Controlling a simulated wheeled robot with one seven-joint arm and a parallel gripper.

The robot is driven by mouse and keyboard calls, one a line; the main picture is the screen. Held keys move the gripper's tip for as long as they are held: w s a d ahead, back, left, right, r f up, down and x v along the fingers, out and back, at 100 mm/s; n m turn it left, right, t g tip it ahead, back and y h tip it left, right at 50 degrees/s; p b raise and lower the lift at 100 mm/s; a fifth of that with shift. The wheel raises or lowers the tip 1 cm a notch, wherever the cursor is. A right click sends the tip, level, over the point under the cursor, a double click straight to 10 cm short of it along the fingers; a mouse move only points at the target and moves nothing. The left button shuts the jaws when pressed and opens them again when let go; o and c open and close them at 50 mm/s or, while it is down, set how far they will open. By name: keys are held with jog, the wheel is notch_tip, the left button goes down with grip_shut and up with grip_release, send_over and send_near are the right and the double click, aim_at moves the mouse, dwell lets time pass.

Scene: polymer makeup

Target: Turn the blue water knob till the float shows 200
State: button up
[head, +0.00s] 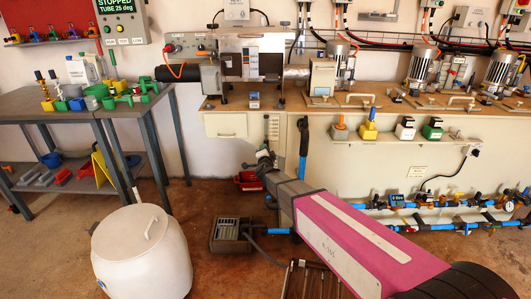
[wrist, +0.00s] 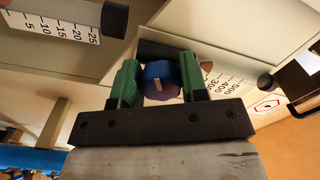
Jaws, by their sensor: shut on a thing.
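The blue water knob (wrist: 160,80) shows in the wrist view with a small pale mark on its face. My gripper (wrist: 161,84) has its two green fingers on either side of the knob and is shut on it. Beside the knob, a white scale plate (wrist: 238,93) carries numbers including 400 and 500. Its other part is hidden behind the right finger, and I cannot make out the float or its reading. In the head view my gripper (head: 265,158) is at the front of the cream cabinet, and the knob cannot be made out there.
A second scale (wrist: 60,27) marked 5 to 25 is at the wrist view's upper left. In the head view, a white lidded drum (head: 140,262) and grey foot pedal (head: 231,235) stand on the floor. Blue-ended pipes (head: 440,203) run along the cabinet at right.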

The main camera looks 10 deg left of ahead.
jog(key=shift+n, duration=0.6)
jog(key=o, duration=0.9)
jog(key=shift+s, duration=0.1)
jog(key=v, duration=1)
jog(key=shift+s, duration=0.3)
jog(key=shift+w+d, duration=0.1)
jog(key=shift+d, duration=0.15)
